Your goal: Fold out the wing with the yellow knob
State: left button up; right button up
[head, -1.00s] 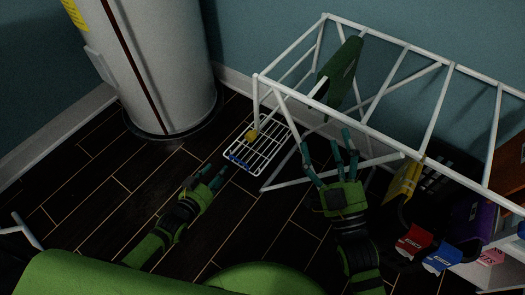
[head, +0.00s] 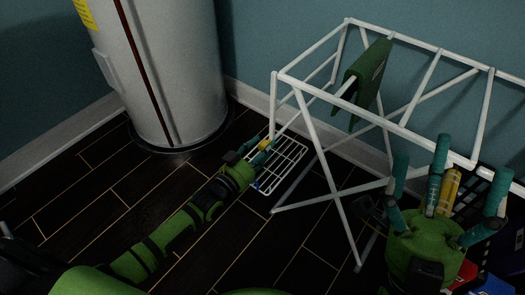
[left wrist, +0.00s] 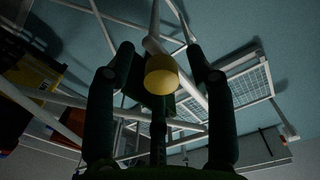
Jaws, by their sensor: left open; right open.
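The white drying rack (head: 311,128) stands against the blue wall. Its white wire wing (head: 287,165) hangs low at the left end, near the floor. The yellow knob (head: 264,145) is on the wing's upper left part. My left gripper (head: 258,153) is at the knob, with its fingers partly hiding it. In the left wrist view the knob (left wrist: 161,74) shows between the spread fingers of my left gripper (left wrist: 160,82); I cannot tell whether they touch it. My right gripper (head: 445,175) is open and empty, in front of the rack's right part.
A green cloth (head: 372,72) hangs on the rack's top rail. A white cylindrical tank (head: 170,65) stands left of the rack. A yellow object (head: 449,190) shows behind my right fingers, with red and blue items below. The dark floor (head: 95,190) at left is clear.

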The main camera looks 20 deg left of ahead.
pick_arm(q)
jog(key=shift+w, duration=0.15)
grip_shut()
